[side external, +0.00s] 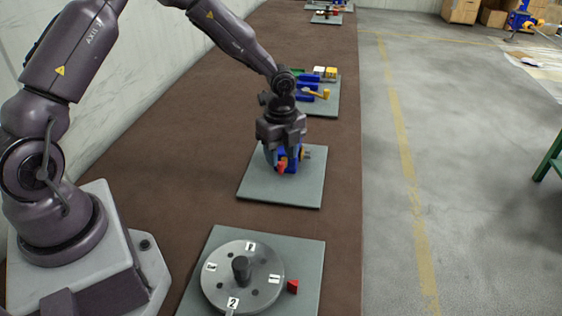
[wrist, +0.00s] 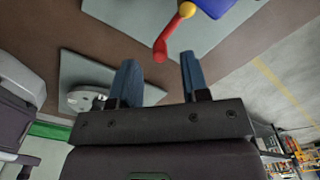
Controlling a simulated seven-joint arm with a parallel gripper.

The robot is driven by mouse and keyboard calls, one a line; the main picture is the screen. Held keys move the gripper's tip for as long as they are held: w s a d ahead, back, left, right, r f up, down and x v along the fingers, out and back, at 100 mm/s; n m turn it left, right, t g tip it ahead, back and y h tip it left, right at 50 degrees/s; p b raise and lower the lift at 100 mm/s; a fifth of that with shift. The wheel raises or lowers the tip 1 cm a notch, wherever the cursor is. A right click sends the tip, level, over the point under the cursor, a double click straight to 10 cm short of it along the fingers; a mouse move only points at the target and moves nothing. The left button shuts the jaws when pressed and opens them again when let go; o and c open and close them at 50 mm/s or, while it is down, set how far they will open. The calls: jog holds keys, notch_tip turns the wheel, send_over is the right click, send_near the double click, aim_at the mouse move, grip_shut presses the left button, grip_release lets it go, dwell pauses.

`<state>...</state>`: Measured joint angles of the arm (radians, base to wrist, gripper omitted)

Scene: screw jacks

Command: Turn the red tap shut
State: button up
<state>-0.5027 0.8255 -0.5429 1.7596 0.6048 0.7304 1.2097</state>
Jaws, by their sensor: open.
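The red tap handle (side external: 282,168) is on a blue body (side external: 291,160) mounted on a grey-green plate (side external: 260,190). My gripper (side external: 284,150) is directly above it, pointing down, and hides much of the blue body. In the wrist view the red handle (wrist: 173,37) is a bar joined to a yellow knob (wrist: 187,10) beside the blue body (wrist: 214,5). My gripper's two blue fingers (wrist: 158,60) are apart. The lower end of the red handle appears between the fingertips; I cannot tell whether it touches either finger.
A plate with a grey numbered dial (side external: 265,290) and a small red wedge (side external: 293,287) is nearer the camera. Another plate with blue and yellow parts (side external: 322,95) is behind. The brown bench (side external: 180,140) is bare between the plates.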

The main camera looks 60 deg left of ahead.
aim_at(282, 163)
jog(key=shift+f, duration=1.45)
jog(key=shift+c, duration=0.4)
grip_shut()
